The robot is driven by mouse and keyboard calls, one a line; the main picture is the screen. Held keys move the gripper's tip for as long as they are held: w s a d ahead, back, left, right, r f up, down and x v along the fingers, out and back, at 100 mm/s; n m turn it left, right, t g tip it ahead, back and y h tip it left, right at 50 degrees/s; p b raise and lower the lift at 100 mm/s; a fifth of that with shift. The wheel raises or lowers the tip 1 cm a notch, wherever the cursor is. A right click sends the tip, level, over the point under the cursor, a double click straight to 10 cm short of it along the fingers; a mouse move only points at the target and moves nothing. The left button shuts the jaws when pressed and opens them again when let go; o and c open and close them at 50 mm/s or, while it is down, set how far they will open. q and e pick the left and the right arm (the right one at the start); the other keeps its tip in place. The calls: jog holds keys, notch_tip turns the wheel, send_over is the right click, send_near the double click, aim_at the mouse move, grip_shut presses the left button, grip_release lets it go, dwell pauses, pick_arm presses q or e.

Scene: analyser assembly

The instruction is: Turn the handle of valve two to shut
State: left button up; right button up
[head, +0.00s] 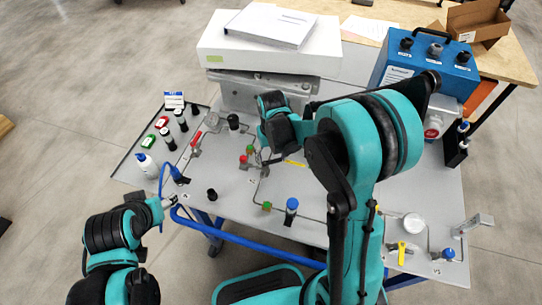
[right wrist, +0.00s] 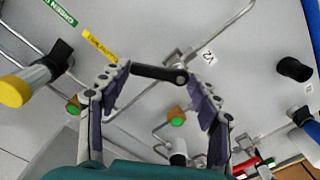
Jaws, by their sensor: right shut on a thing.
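Valve two's handle is a short black bar (right wrist: 158,73) in the right wrist view, next to the "V2" label (right wrist: 209,57). It spans the space between the purple-padded fingertips of my right gripper (right wrist: 157,76), which is shut on it. In the head view, my right gripper (head: 268,158) is low over the middle of the grey panel, partly hidden by its own arm, so the handle is hard to make out there. My left gripper (head: 163,204) is at the panel's front left, apart from the valve; its fingers are too unclear to judge.
A blue-capped fitting (head: 291,206) stands nearer the front edge. A yellow-handled valve (head: 401,250) is at the front right. A white box (head: 270,50) and a blue box (head: 425,65) stand behind.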

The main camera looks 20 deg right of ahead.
jog(key=m, duration=0.1)
jog(key=s+m, duration=0.1)
jog(key=m, duration=0.1)
jog(key=shift+m, duration=0.3)
jog(key=shift+s+a+m, duration=0.1)
jog(key=shift+s+m, duration=0.05)
jog(key=shift+m, duration=0.65)
jog(key=shift+s+a+m, duration=0.1)
jog(key=shift+m, duration=0.7)
jog(key=o, duration=1.2)
jog(key=shift+c, duration=0.2)
notch_tip(320, 180, up, 12)
